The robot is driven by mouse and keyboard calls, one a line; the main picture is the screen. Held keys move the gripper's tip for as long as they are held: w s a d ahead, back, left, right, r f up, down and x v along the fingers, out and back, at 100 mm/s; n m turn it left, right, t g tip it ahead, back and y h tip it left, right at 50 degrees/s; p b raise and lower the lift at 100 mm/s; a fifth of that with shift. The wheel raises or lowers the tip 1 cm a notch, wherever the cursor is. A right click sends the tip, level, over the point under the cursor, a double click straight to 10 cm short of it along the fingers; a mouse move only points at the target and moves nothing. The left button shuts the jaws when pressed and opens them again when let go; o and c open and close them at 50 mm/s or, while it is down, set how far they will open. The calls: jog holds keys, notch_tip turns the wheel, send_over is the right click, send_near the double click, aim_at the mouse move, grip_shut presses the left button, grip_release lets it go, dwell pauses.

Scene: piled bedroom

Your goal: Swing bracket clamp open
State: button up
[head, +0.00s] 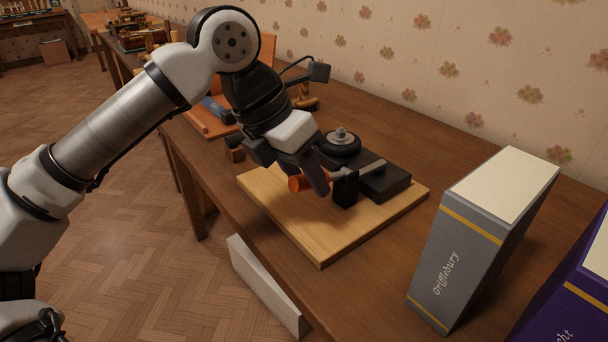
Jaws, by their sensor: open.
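The bracket clamp stands on a light wooden board (375,225) on the dark table. It has a black base (385,183), an upright black block (345,188), a thin metal arm (362,168) and an orange-red handle (298,184) at the arm's left end. A black round piece with a metal knob (341,140) is behind it. My gripper (308,182) is open and reaches down at the handle, with a dark finger in front of it. The finger hides part of the handle and arm. I cannot tell whether the fingers touch the handle.
A grey box file (455,245) stands at the table's right front, with a purple one (575,290) beyond it at the right edge. An orange board (205,120) and a blue item (217,108) lie behind my arm. A pale panel (265,287) leans below the table's front edge.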

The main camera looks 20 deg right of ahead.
grip_shut()
dwell(0.3)
jog(key=shift+d, duration=0.1)
